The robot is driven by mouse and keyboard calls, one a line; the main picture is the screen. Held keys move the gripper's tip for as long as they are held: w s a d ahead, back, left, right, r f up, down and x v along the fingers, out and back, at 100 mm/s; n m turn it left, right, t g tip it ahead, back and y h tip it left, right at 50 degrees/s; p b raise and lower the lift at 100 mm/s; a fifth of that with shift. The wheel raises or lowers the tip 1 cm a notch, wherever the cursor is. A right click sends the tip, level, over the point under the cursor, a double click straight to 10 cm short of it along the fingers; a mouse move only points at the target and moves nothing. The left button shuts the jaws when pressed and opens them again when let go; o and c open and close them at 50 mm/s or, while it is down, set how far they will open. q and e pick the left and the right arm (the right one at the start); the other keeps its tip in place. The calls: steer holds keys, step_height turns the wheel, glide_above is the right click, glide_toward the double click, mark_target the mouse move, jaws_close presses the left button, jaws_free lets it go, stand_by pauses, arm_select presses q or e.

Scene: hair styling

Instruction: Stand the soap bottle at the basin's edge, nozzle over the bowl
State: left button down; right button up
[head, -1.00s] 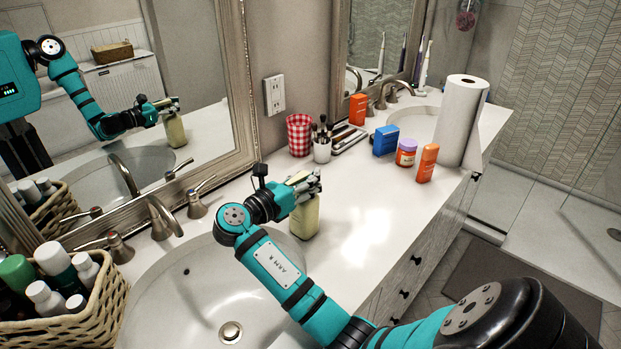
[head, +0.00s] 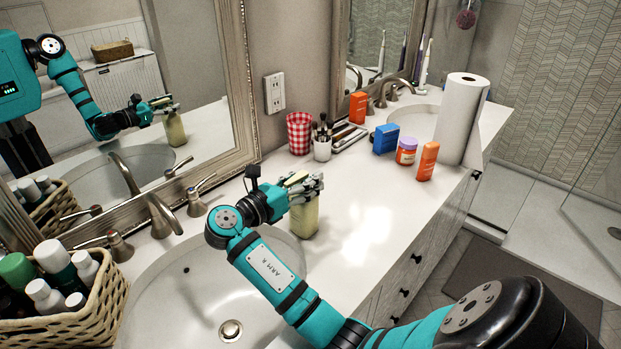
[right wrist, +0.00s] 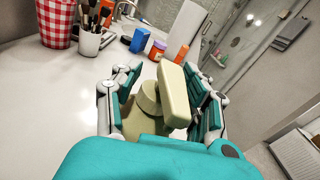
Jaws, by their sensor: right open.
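The soap bottle (head: 305,218) is pale yellow-green and stands upright on the counter, just right of the near basin (head: 190,318). In the right wrist view its cream pump head (right wrist: 173,93) rises between the fingers. My right gripper (head: 306,186) is open at the bottle's top, with fingers on both sides of the pump. Its fingers also show in the right wrist view (right wrist: 160,105), apart from each other. The gripper hides part of the pump in the head view. My left gripper is not in view.
A wicker basket (head: 100,322) of bottles stands left of the basin, near the faucet (head: 160,215). Further right are a red checked cup (head: 299,133), a white brush cup (head: 321,149), a blue box (head: 385,139), an orange bottle (head: 427,161) and a paper roll (head: 461,120).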

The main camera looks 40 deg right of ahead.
steer(key=a, duration=1)
steer(key=shift+s+a+r+b, duration=0.15)
steer(key=shift+s+r+b, duration=0.15)
steer(key=shift+b, duration=0.15)
